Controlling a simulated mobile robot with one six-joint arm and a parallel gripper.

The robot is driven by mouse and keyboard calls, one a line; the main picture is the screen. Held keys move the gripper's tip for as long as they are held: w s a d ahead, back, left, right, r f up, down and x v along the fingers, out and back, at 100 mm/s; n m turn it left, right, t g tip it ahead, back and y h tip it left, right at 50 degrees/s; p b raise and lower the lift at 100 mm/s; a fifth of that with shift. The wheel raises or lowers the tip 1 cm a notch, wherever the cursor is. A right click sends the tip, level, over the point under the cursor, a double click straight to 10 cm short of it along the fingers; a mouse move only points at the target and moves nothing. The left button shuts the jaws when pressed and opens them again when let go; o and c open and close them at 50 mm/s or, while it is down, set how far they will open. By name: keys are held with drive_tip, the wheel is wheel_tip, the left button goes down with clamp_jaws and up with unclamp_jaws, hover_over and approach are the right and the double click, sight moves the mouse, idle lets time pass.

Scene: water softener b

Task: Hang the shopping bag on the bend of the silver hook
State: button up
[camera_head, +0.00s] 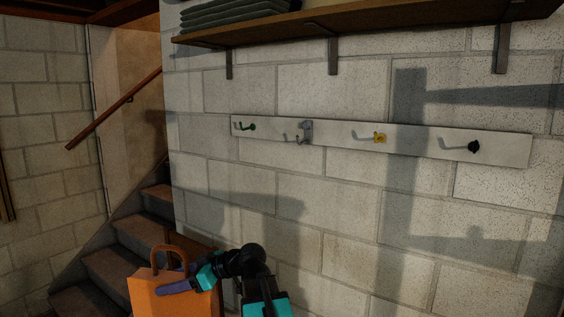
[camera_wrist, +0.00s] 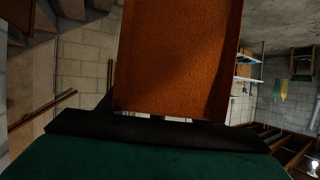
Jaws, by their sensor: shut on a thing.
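The orange shopping bag (camera_head: 172,292) is at the bottom left of the head view, upright, with its looped handle on top. My gripper (camera_head: 178,284) is shut on the bag near its upper part. The bag also fills the upper middle of the wrist view (camera_wrist: 178,60), where the dark gripper (camera_wrist: 160,122) lies along its near edge. The exact gripped spot is hidden. The silver hook (camera_head: 304,134) is on the white wall board (camera_head: 420,145), second from the left. The bag is below and left of it, apart from it.
The board also bears a green hook (camera_head: 249,127), a yellow hook (camera_head: 379,138) and a black hook (camera_head: 473,147). A bracketed wooden shelf (camera_head: 400,27) with folded dark cloth (camera_head: 235,14) is above. Stairs (camera_head: 120,265) and a handrail (camera_head: 115,108) are at the left.

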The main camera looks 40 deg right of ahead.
drive_tip(key=s+d+r+m+t+h+p, duration=0.1)
drive_tip(key=s+d+r+m+h+p, duration=0.1)
drive_tip(key=d+r, duration=0.7)
drive_tip(key=s+d+r+m+t+h+p, duration=0.1)
drive_tip(key=s+d+r+m+h+p, duration=0.2)
drive_tip(key=d+r, duration=0.7)
drive_tip(key=s+d+r+m+t+h+p, duration=0.1)
drive_tip(key=d+r+m+p, duration=0.3)
drive_tip(key=d+r, duration=0.6)
drive_tip(key=s+d+h, duration=0.1)
drive_tip(key=d, duration=0.3)
drive_tip(key=shift+s+h+p, duration=0.35)
drive_tip(key=shift+h, duration=0.05)
drive_tip(key=shift+d, duration=0.35)
drive_tip(key=w+d+f+b, duration=0.2)
drive_tip(key=d+f, duration=0.1)
drive_tip(key=d, duration=0.6)
drive_tip(key=shift+w+d+f+b, duration=0.15)
drive_tip(key=shift+w+d+b, duration=0.1)
drive_tip(key=shift+d+b, duration=0.05)
drive_tip(key=shift+f, duration=0.1)
idle(0.7)
